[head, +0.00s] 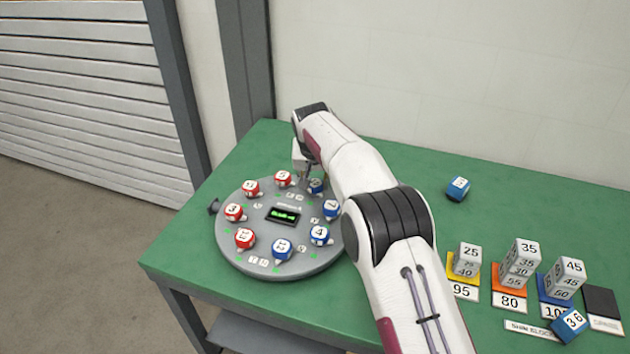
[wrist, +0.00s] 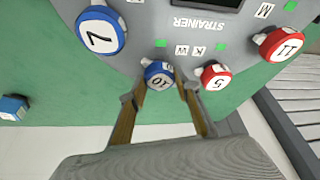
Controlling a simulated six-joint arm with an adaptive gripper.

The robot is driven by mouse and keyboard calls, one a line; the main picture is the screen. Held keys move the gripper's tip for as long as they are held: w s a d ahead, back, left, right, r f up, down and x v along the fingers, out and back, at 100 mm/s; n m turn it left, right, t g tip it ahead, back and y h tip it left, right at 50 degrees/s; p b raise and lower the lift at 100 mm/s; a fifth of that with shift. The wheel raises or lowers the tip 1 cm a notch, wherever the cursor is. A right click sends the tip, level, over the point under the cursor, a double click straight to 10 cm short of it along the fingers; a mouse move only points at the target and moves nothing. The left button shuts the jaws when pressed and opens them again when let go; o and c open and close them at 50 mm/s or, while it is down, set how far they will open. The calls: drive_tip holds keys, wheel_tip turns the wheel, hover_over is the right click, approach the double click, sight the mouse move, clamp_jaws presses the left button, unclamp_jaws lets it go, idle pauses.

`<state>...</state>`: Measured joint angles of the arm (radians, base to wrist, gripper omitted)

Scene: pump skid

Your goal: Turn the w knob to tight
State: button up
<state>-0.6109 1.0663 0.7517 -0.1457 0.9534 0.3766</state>
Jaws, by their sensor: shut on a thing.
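A round grey panel (head: 225,243) carries red and blue numbered knobs in a ring, with a green-lit display (head: 284,215) in the middle. My gripper (wrist: 161,88) is shut on the blue knob marked 10 (wrist: 158,74), one finger on each side. That knob partly shows beside the gripper in the head view (head: 316,186). Small letter tiles (wrist: 190,50) lie inward of it, upside down in the wrist view; I cannot tell surely which letter belongs to the held knob. The label STRAINER (wrist: 198,22) is legible.
A red knob 5 (wrist: 216,76) sits close to one finger; a blue knob 7 (wrist: 101,30) is farther left. A loose blue block (head: 458,188) lies on the green table (head: 400,160). Stacked number blocks (head: 520,262) stand at the right. A wall is behind.

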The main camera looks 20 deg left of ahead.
drive_tip(key=o, duration=1.1)
drive_tip(key=shift+o, duration=0.2)
drive_tip(key=shift+r, duration=0.1)
drive_tip(key=shift+v, duration=2.35)
drive_tip(key=shift+s+d, duration=0.55)
drive_tip(key=shift+s, duration=1.35)
drive_tip(key=shift+s+d, duration=0.6)
drive_tip(key=shift+s, duration=1.35)
drive_tip(key=shift+s+d, duration=0.55)
drive_tip(key=shift+s, duration=1.35)
